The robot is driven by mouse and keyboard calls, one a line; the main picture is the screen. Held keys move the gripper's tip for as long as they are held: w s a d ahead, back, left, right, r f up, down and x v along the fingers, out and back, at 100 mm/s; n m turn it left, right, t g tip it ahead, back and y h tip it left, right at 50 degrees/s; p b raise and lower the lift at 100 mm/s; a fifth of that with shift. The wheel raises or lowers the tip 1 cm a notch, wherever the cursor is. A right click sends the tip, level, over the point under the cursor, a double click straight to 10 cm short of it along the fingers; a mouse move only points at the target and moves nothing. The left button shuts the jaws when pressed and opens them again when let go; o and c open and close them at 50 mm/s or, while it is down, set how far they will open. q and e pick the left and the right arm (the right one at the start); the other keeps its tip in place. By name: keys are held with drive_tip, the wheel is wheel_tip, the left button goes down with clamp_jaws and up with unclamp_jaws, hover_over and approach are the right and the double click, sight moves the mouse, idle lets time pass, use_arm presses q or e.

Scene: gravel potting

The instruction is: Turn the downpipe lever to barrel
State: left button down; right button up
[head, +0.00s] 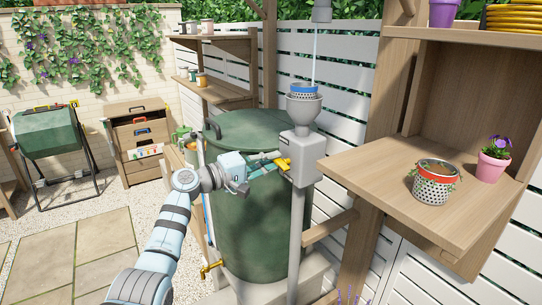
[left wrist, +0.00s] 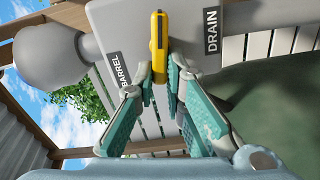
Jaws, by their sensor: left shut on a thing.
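The yellow downpipe lever (head: 283,164) is on the front of the grey diverter box (head: 303,148). It also shows in the left wrist view (left wrist: 158,32), standing upright in the picture between the BARREL label (left wrist: 119,72) on its left and the DRAIN label (left wrist: 212,28) on its right. My left gripper (left wrist: 160,68) is shut on the lever, with a finger on each side of its lower end. It also shows in the head view (head: 272,162), reaching across the barrel. The lever's pivot is not clear. My right gripper is not in view.
The green rain barrel (head: 255,225) with its lid stands behind my left arm. A funnel (head: 304,105) tops the box and a grey pipe (head: 296,240) runs below it. A wooden shelf (head: 365,165) with a red-rimmed tin (head: 433,187) and a pink pot (head: 490,167) juts out at right.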

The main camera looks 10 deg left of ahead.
use_arm(q)
drive_tip(key=shift+f+n+p, duration=0.25)
drive_tip(key=shift+n+p, duration=0.05)
drive_tip(key=shift+n, duration=0.8)
drive_tip(key=c, duration=1.7)
unclamp_jaws()
drive_tip(key=shift+o, duration=0.2)
drive_tip(key=v, duration=1.2)
drive_tip(key=shift+d, duration=0.1)
